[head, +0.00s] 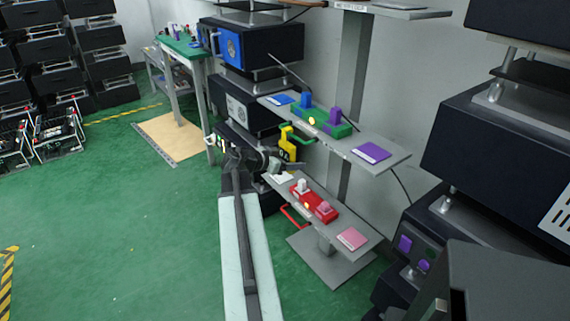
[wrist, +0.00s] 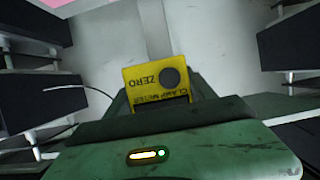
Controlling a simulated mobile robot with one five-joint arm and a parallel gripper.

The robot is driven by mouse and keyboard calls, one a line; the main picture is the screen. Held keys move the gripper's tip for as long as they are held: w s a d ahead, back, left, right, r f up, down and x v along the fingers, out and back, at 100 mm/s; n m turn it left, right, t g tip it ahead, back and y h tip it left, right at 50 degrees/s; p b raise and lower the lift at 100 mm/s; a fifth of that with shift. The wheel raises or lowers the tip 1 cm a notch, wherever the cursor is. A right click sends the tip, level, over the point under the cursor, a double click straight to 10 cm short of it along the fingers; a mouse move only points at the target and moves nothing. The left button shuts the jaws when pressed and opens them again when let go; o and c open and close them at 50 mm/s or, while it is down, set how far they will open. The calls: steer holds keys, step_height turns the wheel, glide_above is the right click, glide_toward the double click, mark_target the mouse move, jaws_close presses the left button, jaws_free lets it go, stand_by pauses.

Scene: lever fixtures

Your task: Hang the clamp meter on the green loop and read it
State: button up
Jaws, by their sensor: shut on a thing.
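The yellow clamp meter (head: 287,145) is upright below the front edge of the upper shelf. My gripper (head: 276,164) is shut on its lower part. In the wrist view, the meter (wrist: 157,88) shows upside-down lettering, "ZERO" and "CLAMP METER", and a dark round spot; its lower edge is hidden behind my gripper's body. The green loop (head: 303,141) sticks out from the upper shelf's front, right beside the meter's upper part. I cannot tell whether the meter touches it or hangs on it. The meter's reading is not legible.
The upper shelf (head: 352,147) carries a green fixture (head: 338,130) with blue and purple blocks. The lower shelf (head: 328,229) carries a red fixture (head: 322,209), with a red loop (head: 290,216) in front. Dark equipment (head: 500,170) stands at right. Green floor at left is open.

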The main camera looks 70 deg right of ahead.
steer(key=shift+s+d, duration=0.35)
steer(key=shift+d, duration=0.2)
steer(key=shift+s+d, duration=0.3)
steer(key=shift+d, duration=0.2)
steer(key=shift+f+b, duration=0.7)
steer(key=shift+f, duration=0.05)
steer(key=shift+c, duration=0.7)
steer(key=o, duration=1.8)
steer(key=shift+w+a+r, duration=0.1)
steer(key=shift+a, duration=0.1)
steer(key=p+v, duration=0.3)
steer(key=v, duration=0.4)
steer(key=shift+w+a+r, duration=0.15)
steer(key=shift+a, duration=0.1)
